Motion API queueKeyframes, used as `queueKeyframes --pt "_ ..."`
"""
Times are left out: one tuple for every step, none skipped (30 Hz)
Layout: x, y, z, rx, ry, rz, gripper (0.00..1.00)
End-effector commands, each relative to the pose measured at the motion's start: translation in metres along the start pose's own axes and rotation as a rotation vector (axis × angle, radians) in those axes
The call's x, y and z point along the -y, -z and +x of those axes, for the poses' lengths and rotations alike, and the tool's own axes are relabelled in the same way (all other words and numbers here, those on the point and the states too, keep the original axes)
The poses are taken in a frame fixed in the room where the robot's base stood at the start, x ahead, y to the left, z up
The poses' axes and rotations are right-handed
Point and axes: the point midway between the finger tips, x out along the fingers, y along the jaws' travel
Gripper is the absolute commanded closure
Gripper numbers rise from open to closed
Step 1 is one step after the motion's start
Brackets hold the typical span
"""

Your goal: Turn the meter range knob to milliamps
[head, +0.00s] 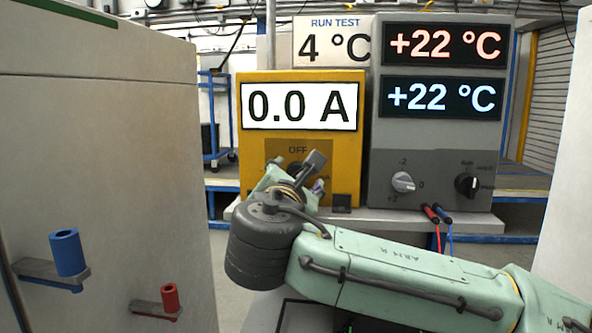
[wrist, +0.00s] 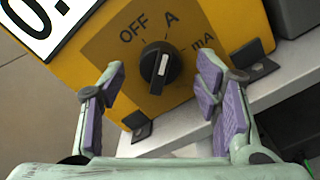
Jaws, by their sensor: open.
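The yellow meter (head: 252,156) stands on a bench, and its display (head: 300,106) reads 0.0 A. In the wrist view its black range knob (wrist: 153,72) has a white pointer line aimed up and slightly right, toward the A label (wrist: 170,18). OFF (wrist: 133,27) is to its upper left and mA (wrist: 203,41) to its right. My gripper (wrist: 161,76) is open, with one purple-padded finger on each side of the knob and visible gaps. The knob is between the fingers in the picture; how far ahead of the tips is unclear. In the head view my gripper mostly covers the knob.
Right of the meter is a grey unit (head: 437,135) with two +22 °C displays and two knobs. A pale cabinet (head: 110,130) with blue and red handles stands at left. Small black brackets (wrist: 250,72) flank the meter's base.

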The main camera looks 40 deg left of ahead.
Motion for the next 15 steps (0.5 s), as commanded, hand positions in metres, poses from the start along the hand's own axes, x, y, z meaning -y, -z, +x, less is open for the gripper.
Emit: queueKeyframes --pt "-0.0005 -0.0007 0.0052 -0.001 0.001 0.000 0.43" --pt "-0.0003 -0.0005 0.0077 -0.001 0.002 0.000 0.43" --pt "-0.0002 -0.0004 0.0102 0.000 0.001 0.000 0.43" --pt "-0.0002 -0.0004 0.0116 0.000 0.000 0.000 0.43" --pt "-0.0002 -0.0002 0.0126 0.000 0.000 0.000 0.43" --pt "-0.0001 0.0000 0.0135 0.000 -0.001 -0.001 0.43" --pt "0.0000 0.0001 0.0138 0.000 -0.001 -0.001 0.43" --pt "0.0001 0.0003 0.0140 0.000 -0.001 -0.001 0.43" --pt "0.0002 0.0004 0.0141 0.000 -0.001 -0.001 0.43" --pt "0.0002 0.0004 0.0140 0.000 -0.001 -0.001 0.43" --pt "0.0002 0.0005 0.0139 0.000 -0.001 -0.001 0.43" --pt "0.0003 0.0005 0.0139 0.000 -0.001 -0.001 0.43" --pt "0.0003 0.0005 0.0139 0.000 0.000 -0.001 0.43" --pt "0.0003 0.0005 0.0138 0.000 0.000 -0.001 0.44" --pt "0.0003 0.0005 0.0138 0.000 0.000 -0.001 0.47"
